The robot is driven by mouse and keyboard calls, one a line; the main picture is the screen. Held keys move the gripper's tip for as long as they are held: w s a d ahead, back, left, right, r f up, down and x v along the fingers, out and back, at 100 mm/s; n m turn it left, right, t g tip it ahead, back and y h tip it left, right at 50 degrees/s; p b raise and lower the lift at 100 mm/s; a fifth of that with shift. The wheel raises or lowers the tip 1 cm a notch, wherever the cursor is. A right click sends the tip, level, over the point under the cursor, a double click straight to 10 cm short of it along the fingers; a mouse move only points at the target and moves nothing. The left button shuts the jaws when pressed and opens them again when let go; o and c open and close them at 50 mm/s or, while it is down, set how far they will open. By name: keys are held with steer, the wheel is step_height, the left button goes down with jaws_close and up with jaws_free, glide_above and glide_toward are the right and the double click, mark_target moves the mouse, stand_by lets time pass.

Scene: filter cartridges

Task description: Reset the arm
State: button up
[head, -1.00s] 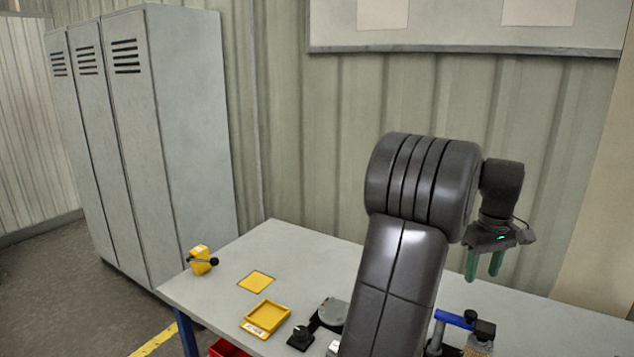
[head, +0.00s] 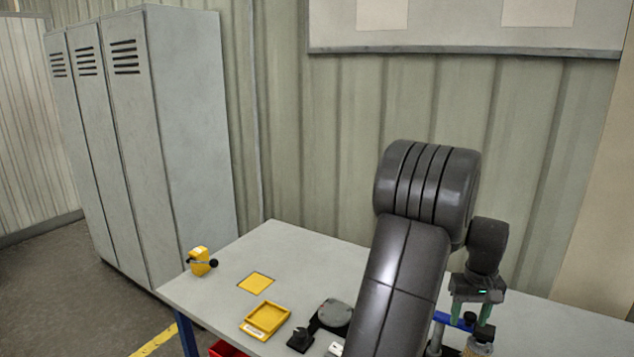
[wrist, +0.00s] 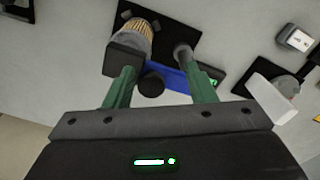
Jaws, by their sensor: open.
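My gripper (head: 472,312) is open and points down over the right part of the table. In the wrist view its two green fingers (wrist: 162,78) are spread, with a blue bar (wrist: 172,79) and a black knob (wrist: 151,83) showing between them. A filter cartridge (wrist: 138,40) with tan pleats and a dark end cap stands by the left finger; it also shows below the gripper in the head view (head: 478,346). I cannot tell whether the finger touches it. Nothing is visibly held.
The table (head: 285,250) carries a yellow tray (head: 283,327), a flat yellow square (head: 256,283), a yellow box with a black knob (head: 199,259) and a dark device with a round grey top (head: 335,312). A red bin (head: 227,350) is below the edge. Lockers (head: 190,130) stand left.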

steer(key=a+m+b, duration=0.2)
steer(key=a+m, duration=0.5)
steer(key=m, duration=0.7)
steer(key=shift+s+a, duration=0.15)
steer(key=shift+s, duration=0.15)
stand_by(0.4)
